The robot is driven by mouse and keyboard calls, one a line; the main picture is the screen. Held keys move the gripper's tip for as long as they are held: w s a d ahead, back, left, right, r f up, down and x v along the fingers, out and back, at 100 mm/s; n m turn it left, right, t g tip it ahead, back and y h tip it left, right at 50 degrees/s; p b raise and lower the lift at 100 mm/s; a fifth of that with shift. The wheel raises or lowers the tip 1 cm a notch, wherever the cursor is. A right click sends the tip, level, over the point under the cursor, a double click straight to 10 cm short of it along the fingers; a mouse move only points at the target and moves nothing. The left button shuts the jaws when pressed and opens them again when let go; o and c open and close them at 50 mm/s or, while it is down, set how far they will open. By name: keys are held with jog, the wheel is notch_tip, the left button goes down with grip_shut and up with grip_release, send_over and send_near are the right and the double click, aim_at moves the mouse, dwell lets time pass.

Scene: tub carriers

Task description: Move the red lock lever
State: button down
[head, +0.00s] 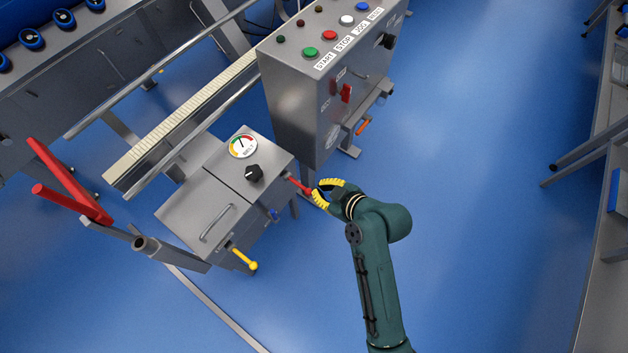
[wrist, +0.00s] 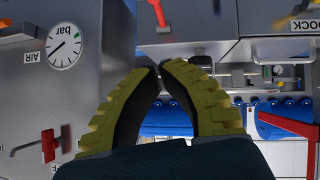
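A red lever (head: 299,186) sticks out from the right side of the grey box with the round gauge, close to my gripper. My gripper (head: 317,189) has yellow ribbed fingers and stands at the lever's outer end in the head view. In the wrist view a red lever (wrist: 157,12) hangs at the top, beyond and apart from the fingertips. The fingers of my gripper (wrist: 160,70) bow outward and their tips nearly meet. Nothing shows between them. I cannot tell whether other red handles, such as the forked one (head: 68,180), are lock levers.
The grey control cabinet (head: 294,110) with a red switch (head: 347,93) and an orange handle (head: 363,127) stands behind my gripper. A yellow-handled lever (head: 245,260) and a black knob (head: 254,173) are on the gauge box. Blue floor (head: 470,200) is free at right.

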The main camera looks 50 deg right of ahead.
jog(key=b, duration=0.5)
send_over(306, 189)
notch_tip(306, 189, down, 6)
notch_tip(306, 189, down, 3)
jog(key=shift+w+f+b, duration=0.1)
jog(key=shift+w+b, duration=0.05)
jog(key=shift+b, duration=0.75)
jog(key=shift+w, duration=0.1)
jog(key=shift+s, duration=0.2)
